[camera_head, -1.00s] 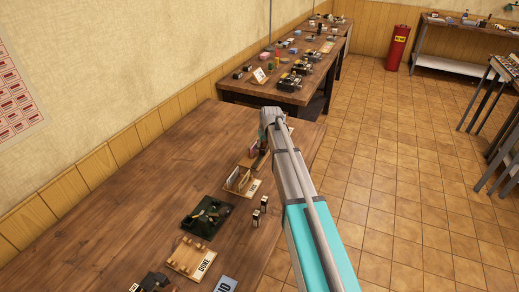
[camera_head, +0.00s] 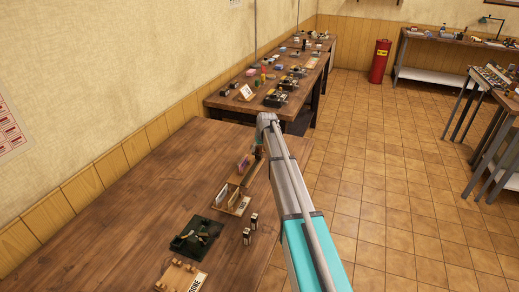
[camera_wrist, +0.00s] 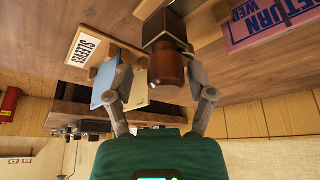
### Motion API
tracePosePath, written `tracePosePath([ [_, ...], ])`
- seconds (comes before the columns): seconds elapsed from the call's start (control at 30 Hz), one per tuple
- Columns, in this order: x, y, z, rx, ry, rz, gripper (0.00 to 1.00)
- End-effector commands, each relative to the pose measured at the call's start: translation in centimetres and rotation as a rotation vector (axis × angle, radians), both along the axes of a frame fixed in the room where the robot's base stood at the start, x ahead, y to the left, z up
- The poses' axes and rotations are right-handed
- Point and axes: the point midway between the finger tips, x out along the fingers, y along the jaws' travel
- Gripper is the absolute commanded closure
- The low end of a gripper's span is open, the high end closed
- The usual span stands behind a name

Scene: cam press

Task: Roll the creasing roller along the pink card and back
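My gripper (camera_wrist: 166,82) has its two grey fingers on either side of a brown wooden handle (camera_wrist: 168,75) with a dark block at its far end. This looks like the creasing roller; its wheel is hidden. The fingers appear closed on the handle. A pink panel (camera_wrist: 265,28) with purple lettering "RETURN WED" lies at the upper right of the wrist view, apart from the tool. My arm hides most of the gripper there.
A rack (camera_head: 232,207) with upright cards, a dark green tray (camera_head: 196,235) and a pegged wooden rack (camera_head: 180,277) stand on the near table (camera_head: 110,235). The wrist view shows a "SLEEVES" sign (camera_wrist: 90,45) and a blue card (camera_wrist: 112,78) by the left finger. The table's left part is clear.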

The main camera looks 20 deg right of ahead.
Motion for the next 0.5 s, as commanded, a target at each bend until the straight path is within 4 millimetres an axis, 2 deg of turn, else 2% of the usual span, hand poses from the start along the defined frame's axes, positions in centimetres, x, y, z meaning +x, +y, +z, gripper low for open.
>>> tracePosePath([
  [0.5,-0.58,0.42,-0.03,0.002,0.003,0.002,0.24],
])
